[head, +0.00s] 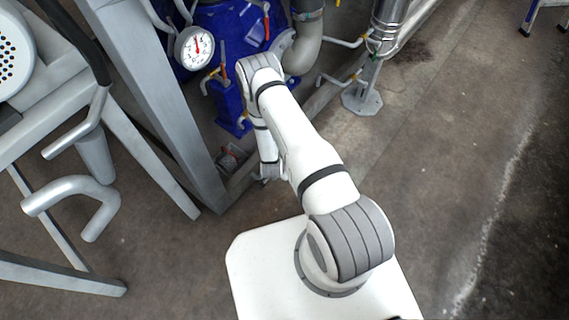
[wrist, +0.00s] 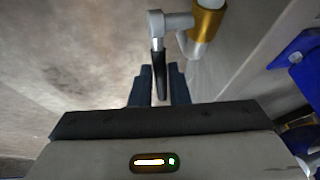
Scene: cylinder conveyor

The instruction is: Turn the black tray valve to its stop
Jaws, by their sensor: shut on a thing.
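The black tray valve's lever (wrist: 160,80) shows in the wrist view as a black handle on a grey metal arm, beside a brass-coloured fitting (wrist: 207,20) on a pale pipe. My gripper (wrist: 161,68) has one dark finger on each side of the black lever and is shut on it. In the head view my gripper (head: 268,176) is low beside the machine frame, mostly behind my arm. I cannot make out the black lever there, and the valve's stop is not visible.
A grey metal frame post (head: 165,90) stands just left of my arm. Blue machinery (head: 225,45) with a dial gauge (head: 194,47) and a curved pipe (head: 303,48) is beyond it. A pipe foot (head: 361,100) stands to the right.

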